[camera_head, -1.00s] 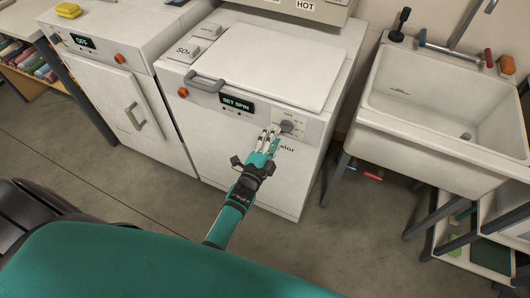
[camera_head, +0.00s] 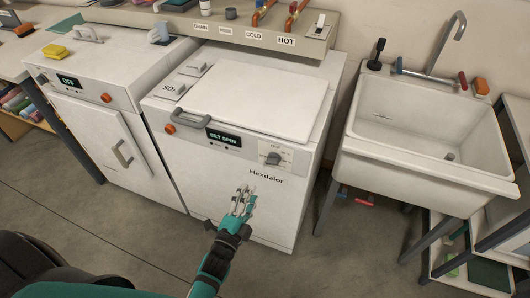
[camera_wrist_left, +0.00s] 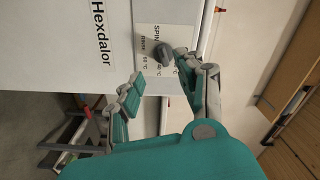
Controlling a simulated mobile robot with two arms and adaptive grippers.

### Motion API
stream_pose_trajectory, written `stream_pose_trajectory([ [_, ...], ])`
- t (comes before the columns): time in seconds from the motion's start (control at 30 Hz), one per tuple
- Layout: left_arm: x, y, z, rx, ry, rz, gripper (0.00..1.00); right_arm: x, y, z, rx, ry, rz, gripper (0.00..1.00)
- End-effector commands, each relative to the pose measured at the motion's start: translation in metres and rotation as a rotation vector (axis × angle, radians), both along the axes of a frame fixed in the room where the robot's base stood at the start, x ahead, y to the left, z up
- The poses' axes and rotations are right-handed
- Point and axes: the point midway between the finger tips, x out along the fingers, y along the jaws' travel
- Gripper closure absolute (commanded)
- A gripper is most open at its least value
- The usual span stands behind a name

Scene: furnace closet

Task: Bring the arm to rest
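My left gripper (camera_head: 243,199) is in front of the white washer (camera_head: 240,215), below its dial, with nothing held. Its two fingers stand apart in the left wrist view (camera_wrist_left: 158,74). The grey dial (camera_head: 273,158) sits on the washer's front panel beside a printed label. The washer's display (camera_head: 223,138) reads "SET SPIN". My right gripper is not in view.
A second white machine (camera_head: 125,120) with an "OFF" display stands to the left, with a yellow sponge (camera_head: 55,51) on top. A sink (camera_head: 432,118) stands to the right. A shelf with valves labelled HOT and COLD (camera_head: 270,38) is behind. The floor in front is bare.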

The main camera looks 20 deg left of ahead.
Motion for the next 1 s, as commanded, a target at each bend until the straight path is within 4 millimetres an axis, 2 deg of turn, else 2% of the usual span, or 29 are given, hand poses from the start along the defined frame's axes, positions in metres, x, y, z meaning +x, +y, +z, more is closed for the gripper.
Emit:
stream_pose_trajectory([
  [0.17,0.000,0.000,-0.002,-0.004,0.004,0.000,0.62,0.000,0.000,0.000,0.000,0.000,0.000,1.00],
  [0.27,-0.004,-0.003,-0.021,-0.044,0.052,-0.004,0.62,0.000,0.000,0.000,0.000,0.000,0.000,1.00],
  [0.37,-0.016,-0.009,-0.067,-0.145,0.174,-0.003,0.62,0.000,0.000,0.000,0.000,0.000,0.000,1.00],
  [0.47,-0.042,-0.016,-0.132,-0.287,0.357,0.019,0.62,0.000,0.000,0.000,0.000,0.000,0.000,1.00],
  [0.5,-0.056,-0.018,-0.160,-0.347,0.438,0.037,0.62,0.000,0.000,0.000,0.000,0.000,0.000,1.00],
  [0.57,-0.082,-0.020,-0.199,-0.429,0.556,0.073,0.62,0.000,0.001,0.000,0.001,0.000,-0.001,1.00],
  [0.6,-0.100,-0.020,-0.223,-0.481,0.634,0.105,0.62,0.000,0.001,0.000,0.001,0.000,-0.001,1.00],
  [0.67,-0.132,-0.019,-0.258,-0.549,0.751,0.160,0.62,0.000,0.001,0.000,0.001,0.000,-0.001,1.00],
  [0.7,-0.154,-0.016,-0.279,-0.590,0.826,0.203,0.62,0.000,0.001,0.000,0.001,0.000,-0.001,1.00],
  [0.83,-0.233,-0.003,-0.336,-0.699,1.050,0.373,0.62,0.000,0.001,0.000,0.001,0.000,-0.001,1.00],
  [0.9,-0.275,0.007,-0.358,-0.738,1.150,0.474,0.62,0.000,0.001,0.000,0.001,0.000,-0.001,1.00],
  [1.0,-0.325,0.021,-0.377,-0.776,1.253,0.607,0.62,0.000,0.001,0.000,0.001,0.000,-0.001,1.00],
])
